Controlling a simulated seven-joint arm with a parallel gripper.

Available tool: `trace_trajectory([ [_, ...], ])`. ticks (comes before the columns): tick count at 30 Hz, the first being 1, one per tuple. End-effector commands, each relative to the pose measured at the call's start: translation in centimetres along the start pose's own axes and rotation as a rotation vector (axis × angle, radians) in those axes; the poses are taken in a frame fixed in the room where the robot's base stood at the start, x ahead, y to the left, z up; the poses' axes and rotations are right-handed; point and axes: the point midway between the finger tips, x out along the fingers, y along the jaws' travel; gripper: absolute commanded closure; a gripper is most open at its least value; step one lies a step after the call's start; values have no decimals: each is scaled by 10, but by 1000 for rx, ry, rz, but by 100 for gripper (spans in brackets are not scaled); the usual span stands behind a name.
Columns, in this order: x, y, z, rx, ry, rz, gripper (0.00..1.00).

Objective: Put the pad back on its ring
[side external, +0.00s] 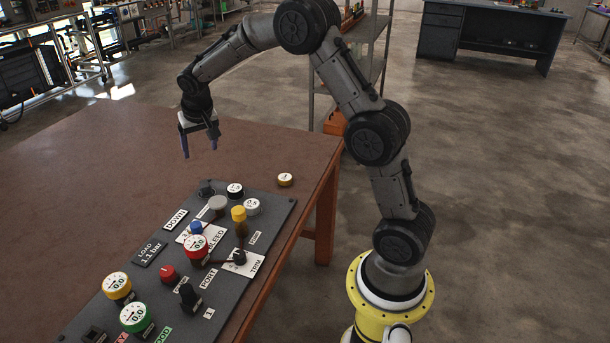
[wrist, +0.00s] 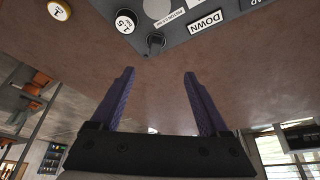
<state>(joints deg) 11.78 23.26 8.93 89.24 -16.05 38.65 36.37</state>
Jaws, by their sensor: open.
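A small round piece (side external: 285,180) with a yellow rim and a pale marked face lies alone on the brown table, beyond the panel's far right corner; it also shows in the wrist view (wrist: 59,10). It may be the pad, but I cannot tell for sure. The dark panel (side external: 142,221) lies on the table with round caps, gauges and knobs on it. I cannot make out which part is the ring. My gripper (side external: 199,150) is open and empty above the table, beyond the panel's far edge; its two purple fingers also show in the wrist view (wrist: 159,73).
The panel carries a black-rimmed white cap (side external: 235,189), a white cap (side external: 253,206), a grey disc (side external: 217,203), a raised yellow knob (side external: 239,214) and a red gauge (side external: 196,247). The table (side external: 90,160) is bare to the left and far side. Its right edge is near the loose piece.

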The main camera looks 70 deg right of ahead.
Motion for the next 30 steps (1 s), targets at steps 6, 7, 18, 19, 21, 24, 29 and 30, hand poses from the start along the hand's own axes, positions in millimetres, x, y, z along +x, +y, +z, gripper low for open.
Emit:
trace_trajectory([
  [6,-112,12,62,-148,20,-70,21],
  [7,-125,14,72,-170,23,-81,21],
  [18,-222,66,221,-436,61,-211,21],
  [19,-225,71,233,-457,65,-221,21],
  [21,-228,80,257,-498,70,-242,21],
  [24,-230,90,283,-546,80,-266,21],
  [29,-229,97,303,-584,85,-284,21],
  [30,-229,98,305,-587,85,-286,21],
])
